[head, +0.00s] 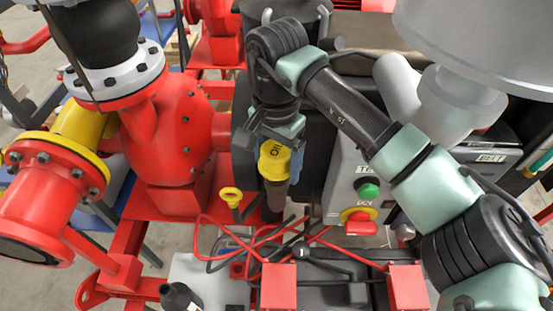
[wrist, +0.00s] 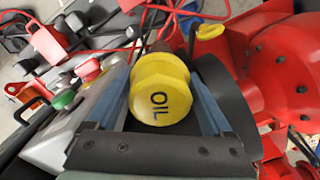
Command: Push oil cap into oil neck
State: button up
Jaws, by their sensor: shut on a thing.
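The yellow oil cap (head: 274,160), marked OIL, is between the fingers of my gripper (head: 279,165) in the head view. In the wrist view the cap (wrist: 160,90) fills the space between the two blue-grey fingers of my gripper (wrist: 163,85), which is shut on it. Its lettered face points toward the wrist. A brownish upright cylinder (head: 277,196), which looks like the oil neck, stands directly below the cap in the head view. The cap hides its top, so I cannot tell whether the cap is seated in it or just above.
A red pump casing (head: 180,130) stands to the left. A grey control box (head: 352,190) with green and red buttons is close on the right. Red and black cables (head: 270,240) lie in front.

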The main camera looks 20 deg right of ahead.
aim_at(277, 149)
jog(key=shift+f+b, duration=1.45)
jog(key=shift+f, duration=0.25)
jog(key=o, duration=1.3)
notch_tip(277, 149, up, 8)
jog(key=shift+f+b, duration=0.2)
jog(key=shift+b, duration=0.45)
